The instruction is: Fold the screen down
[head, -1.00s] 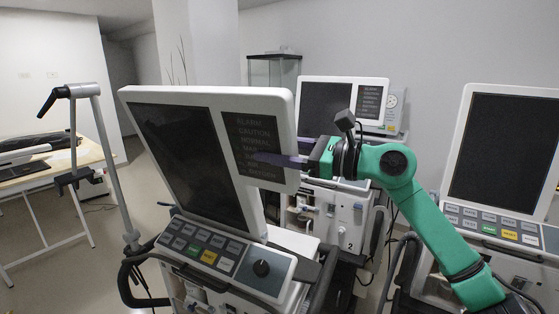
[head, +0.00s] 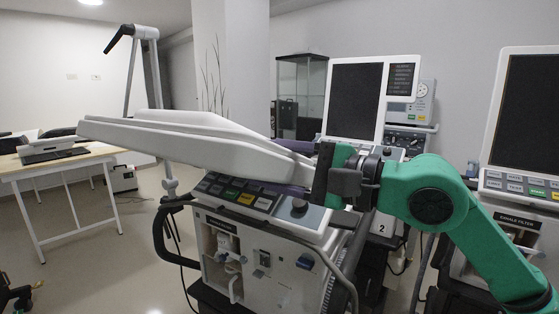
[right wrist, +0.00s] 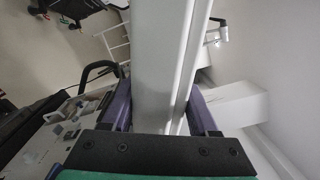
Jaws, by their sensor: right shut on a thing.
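The white screen (head: 190,140) of the nearest ventilator (head: 250,250) lies nearly flat above its button panel (head: 235,193), seen almost edge-on. Its dark display face is hidden in the head view. My right gripper (head: 287,168) is shut on the screen's right edge, with one purple finger above it and one below. In the right wrist view the white screen (right wrist: 165,60) runs between the two purple fingers. My left gripper is out of view.
A second ventilator (head: 355,105) with an upright screen stands behind, and a third (head: 525,130) stands at the right. A jointed grey support arm (head: 150,70) rises behind the screen. A wooden table (head: 60,165) is at the left. Open floor (head: 130,240) lies left of the nearest ventilator.

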